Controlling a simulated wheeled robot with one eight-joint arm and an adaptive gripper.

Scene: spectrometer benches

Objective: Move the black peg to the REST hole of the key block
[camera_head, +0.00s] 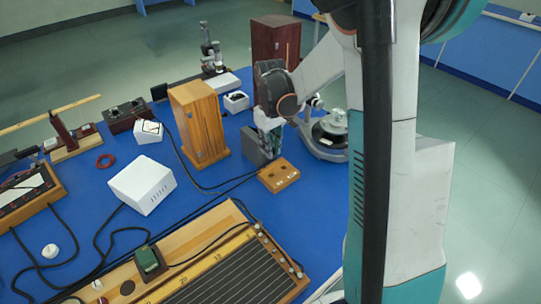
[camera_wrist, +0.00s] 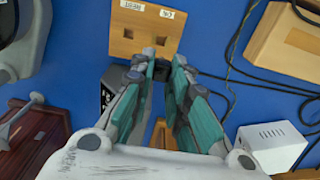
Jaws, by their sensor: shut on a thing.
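The key block (camera_wrist: 141,47) is a small wooden block with two square dark holes and two white labels. The left label seems to read REST, upside down in the wrist view; the other is hard to read. In the head view the block (camera_head: 279,181) lies on the blue table, just in front of my gripper (camera_head: 268,124). My gripper (camera_wrist: 163,60) is shut on the black peg (camera_wrist: 161,72), which shows as a small dark piece between the fingertips. Both holes look empty. The peg cannot be made out in the head view.
A dark grey box (camera_head: 255,148) stands right beside my gripper and the key block. A tall wooden box (camera_head: 199,125) is to the left, and a round grey instrument base (camera_head: 328,140) to the right. Black cables (camera_head: 222,186) run left of the key block.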

